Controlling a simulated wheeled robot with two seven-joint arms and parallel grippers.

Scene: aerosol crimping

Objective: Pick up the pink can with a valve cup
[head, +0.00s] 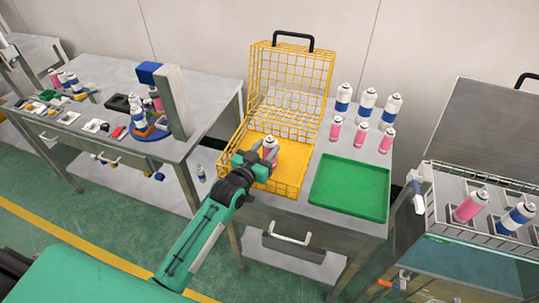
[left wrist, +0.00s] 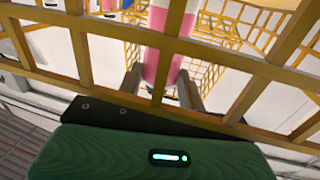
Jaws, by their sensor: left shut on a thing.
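My left gripper (head: 266,157) is at the front left of the yellow wire basket (head: 304,162), shut on a pink and white can (head: 270,143). In the left wrist view the same can (left wrist: 166,50) stands between the two grey fingers (left wrist: 160,88), and yellow basket bars cross in front of it. The can's top looks pale in the head view, but it is too small to make out a valve cup. My gripper hides its lower part. More pink cans (head: 361,132) stand upright on the table right of the basket. My right gripper is not in view.
Blue and white cans (head: 367,104) stand behind the pink ones. An empty green tray (head: 350,187) lies at the table's front right. The basket's lid (head: 293,72) stands open at the back. A wire rack (head: 450,218) at far right holds a pink can and a blue-banded can.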

